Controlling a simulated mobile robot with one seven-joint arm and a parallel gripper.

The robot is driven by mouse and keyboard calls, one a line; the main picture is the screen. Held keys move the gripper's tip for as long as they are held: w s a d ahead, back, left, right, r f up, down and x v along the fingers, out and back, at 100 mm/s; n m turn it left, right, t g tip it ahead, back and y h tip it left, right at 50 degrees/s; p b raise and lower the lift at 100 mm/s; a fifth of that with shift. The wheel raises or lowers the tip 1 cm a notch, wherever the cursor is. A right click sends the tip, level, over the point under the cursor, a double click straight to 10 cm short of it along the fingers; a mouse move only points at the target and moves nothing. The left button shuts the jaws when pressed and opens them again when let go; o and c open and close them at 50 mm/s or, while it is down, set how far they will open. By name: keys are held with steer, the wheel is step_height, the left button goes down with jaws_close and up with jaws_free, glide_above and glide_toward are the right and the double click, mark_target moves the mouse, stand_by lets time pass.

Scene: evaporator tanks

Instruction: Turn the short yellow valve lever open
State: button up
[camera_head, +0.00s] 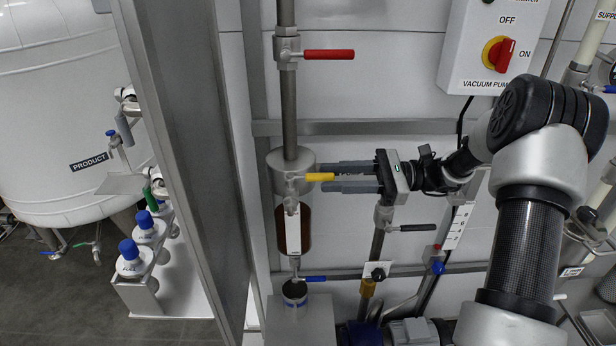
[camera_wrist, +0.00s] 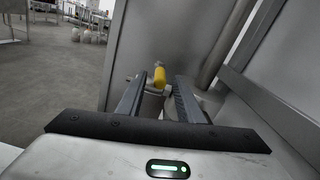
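The short yellow valve lever (camera_head: 319,177) points right from a small valve under a round metal vessel on the vertical pipe. It lies level in the head view. My gripper (camera_head: 325,177) reaches in from the right. Its two dark fingers are spread apart, one above and one below the lever's height. In the wrist view the lever (camera_wrist: 159,76) shows as a yellow end just beyond and between the open fingers (camera_wrist: 154,88). I cannot tell whether a finger touches it.
A red lever (camera_head: 329,54) is higher on the same pipe. A blue lever (camera_head: 314,279) is below, over a small bottle (camera_head: 294,292). A black lever (camera_head: 418,228) is under my gripper. A grey post (camera_head: 190,150) stands left. The vacuum pump switch box (camera_head: 490,45) hangs upper right.

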mark_target(309, 178)
steer(key=a, duration=0.6)
jaws_close()
